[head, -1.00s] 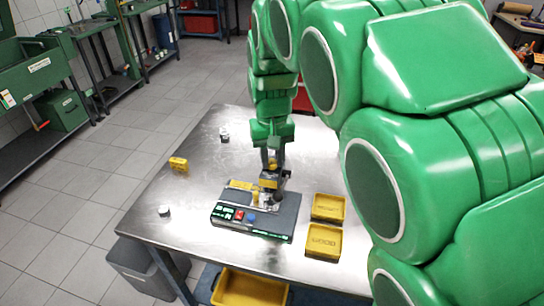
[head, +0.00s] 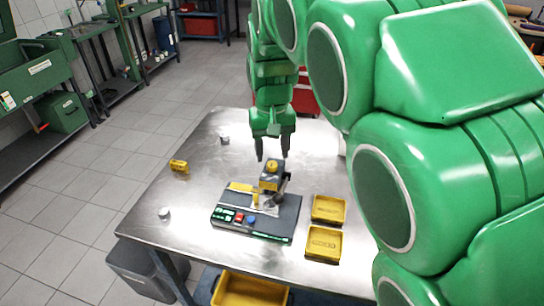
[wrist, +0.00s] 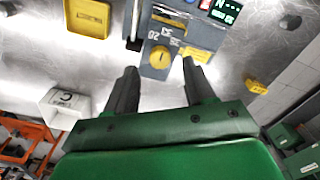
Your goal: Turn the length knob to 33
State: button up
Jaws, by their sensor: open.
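The length knob looks to be the round yellow knob (head: 271,166) on the raised head of the grey device (head: 284,221) on the metal table. It shows in the wrist view as a yellow dial (wrist: 160,57) with white numbers beside it. Its exact setting is too small to read. My gripper (head: 272,157) is open and empty, above and behind the knob in the head view. In the wrist view the two dark fingers (wrist: 159,68) are spread, with the knob showing between and beyond their tips. I see no contact.
Two yellow trays (head: 327,197) stand right of the device. A yellow block (head: 179,166), a white round piece (head: 164,213) and a small grey piece (head: 224,140) lie on the left of the table (head: 190,190). The table left of the device is mostly clear.

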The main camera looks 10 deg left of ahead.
aim_at(272, 164)
notch_tip(272, 164, up, 5)
jog(key=shift+f, duration=0.2)
